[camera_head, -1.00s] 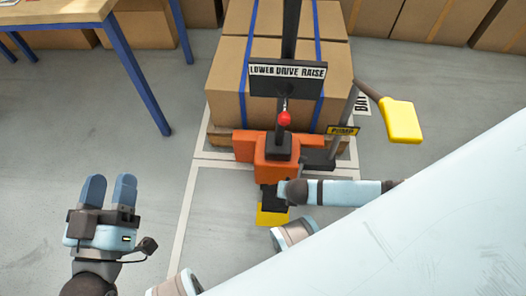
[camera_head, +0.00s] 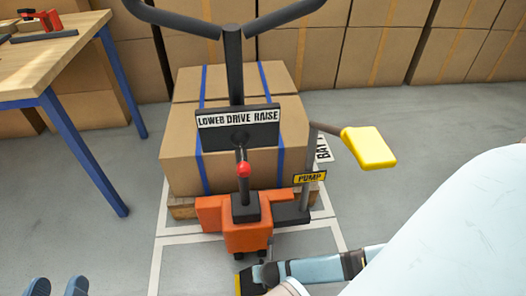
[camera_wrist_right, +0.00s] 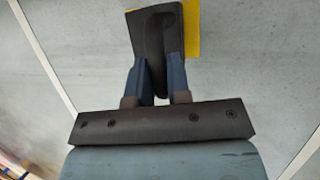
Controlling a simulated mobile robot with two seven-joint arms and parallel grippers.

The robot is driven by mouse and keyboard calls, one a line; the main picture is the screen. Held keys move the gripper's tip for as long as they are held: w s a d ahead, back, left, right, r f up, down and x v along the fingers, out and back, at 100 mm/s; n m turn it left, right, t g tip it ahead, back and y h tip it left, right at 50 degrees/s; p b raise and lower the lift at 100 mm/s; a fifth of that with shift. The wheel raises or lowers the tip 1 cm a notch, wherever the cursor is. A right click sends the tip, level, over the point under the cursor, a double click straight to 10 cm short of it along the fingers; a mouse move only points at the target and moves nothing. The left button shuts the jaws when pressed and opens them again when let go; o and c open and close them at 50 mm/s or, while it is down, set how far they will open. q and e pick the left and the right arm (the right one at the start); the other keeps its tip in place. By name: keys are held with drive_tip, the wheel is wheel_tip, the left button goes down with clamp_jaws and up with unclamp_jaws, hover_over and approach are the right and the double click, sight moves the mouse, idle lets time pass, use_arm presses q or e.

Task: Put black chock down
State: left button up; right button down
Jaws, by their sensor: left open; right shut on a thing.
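The black chock (camera_wrist_right: 156,42) is between the two blue fingers of my right gripper (camera_wrist_right: 155,62), which is shut on it. A yellow patch (camera_wrist_right: 192,30) shows just behind the chock in the right wrist view; I cannot tell whether the chock touches it. In the head view the chock (camera_head: 251,281) is small and partly cut off at the bottom edge, close to the front of the orange pallet truck (camera_head: 226,234). My left gripper (camera_head: 57,288) is open and empty at the bottom left, with only its fingertips in view.
The truck has a tall dark handle (camera_head: 234,70) and a yellow pump pedal (camera_head: 368,147). Strapped cartons (camera_head: 240,165) stand on a pallet behind it. A blue-legged table (camera_head: 60,65) stands at the left. Grey floor (camera_head: 100,235) is clear between.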

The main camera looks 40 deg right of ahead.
wheel_tip(320, 180, down, 3)
drive_tip(key=shift+f+b, duration=0.1)
drive_tip(key=shift+b, duration=0.75)
drive_tip(key=shift+f, duration=0.3)
drive_tip(key=shift+r, duration=0.15)
use_arm(q)
drive_tip(key=shift+w+a+r+m+t, duration=0.15)
drive_tip(key=shift+w+a+m+t, duration=0.25)
drive_tip(key=shift+m, duration=0.3)
drive_tip(key=shift+d, duration=0.1)
use_arm(e)
drive_tip(key=c, duration=1.1)
unclamp_jaws()
